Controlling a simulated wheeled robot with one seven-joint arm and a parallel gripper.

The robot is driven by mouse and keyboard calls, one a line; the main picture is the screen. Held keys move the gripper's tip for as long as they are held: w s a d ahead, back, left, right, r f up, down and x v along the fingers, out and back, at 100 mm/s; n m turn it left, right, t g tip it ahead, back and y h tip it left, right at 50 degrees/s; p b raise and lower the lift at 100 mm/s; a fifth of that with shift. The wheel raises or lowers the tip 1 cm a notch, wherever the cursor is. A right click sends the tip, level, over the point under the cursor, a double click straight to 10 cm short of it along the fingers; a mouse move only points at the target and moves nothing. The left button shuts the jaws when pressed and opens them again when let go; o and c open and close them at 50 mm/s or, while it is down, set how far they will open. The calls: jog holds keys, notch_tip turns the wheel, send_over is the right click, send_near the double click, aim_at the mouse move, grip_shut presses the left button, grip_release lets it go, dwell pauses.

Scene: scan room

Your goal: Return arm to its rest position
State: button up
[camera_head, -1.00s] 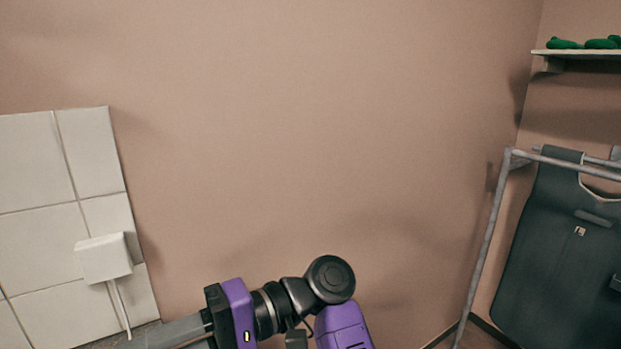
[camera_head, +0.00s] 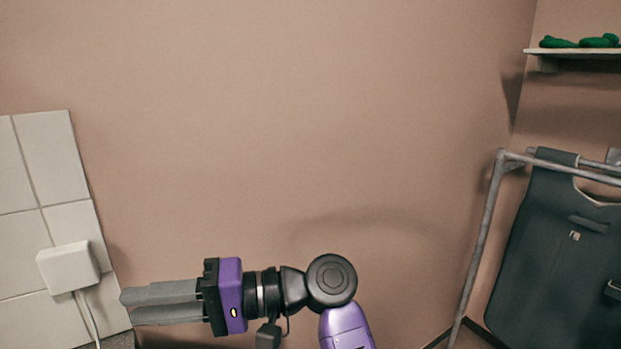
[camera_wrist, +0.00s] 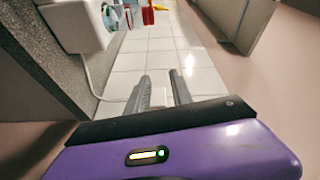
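My gripper (camera_head: 122,306) is in the lower left of the head view, its two grey fingers pointing left, with my purple and black wrist behind them. The fingers lie roughly level and a narrow gap shows between them. In the wrist view my gripper (camera_wrist: 160,80) also shows two separate fingers with white tile visible between them. Nothing is held. In the head view the gripper is in front of the plain pinkish wall (camera_head: 290,120), beside a white box with a cable (camera_head: 68,267).
White wall tiles (camera_head: 50,165) are at the left. At the right a dark apron (camera_head: 560,260) hangs on a metal rack (camera_head: 485,225), below a shelf (camera_head: 570,53) with green items (camera_head: 598,41). The wrist view shows a tiled surface (camera_wrist: 150,52) and a red object (camera_wrist: 148,14).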

jog(key=w+d+f+m+t+h, duration=0.2)
jog(key=w+d+f+m+t, duration=0.35)
jog(key=w+f+t, duration=0.45)
jog(key=s+d+f+m+t+h, duration=0.1)
jog(key=s+d+f+t+h, duration=0.3)
jog(key=d, duration=0.4)
jog(key=s+d+f+m+t+h, duration=0.1)
jog(key=s+d+f+t+h, duration=0.15)
jog(key=d+f+t, duration=0.5)
jog(key=s+d+n+h, duration=0.1)
jog(key=s+d+h, duration=0.6)
jog(key=s+d, duration=0.85)
jog(key=s+d+n+g+h, duration=0.1)
jog(key=s+d, duration=0.1)
jog(key=s, duration=0.8)
jog(key=s+d+n+g+h, duration=0.1)
jog(key=s+d+g, duration=0.1)
jog(key=s, duration=0.8)
jog(key=shift+s+d+f, duration=0.2)
jog(key=shift+s+d, duration=0.15)
jog(key=shift+d, duration=0.05)
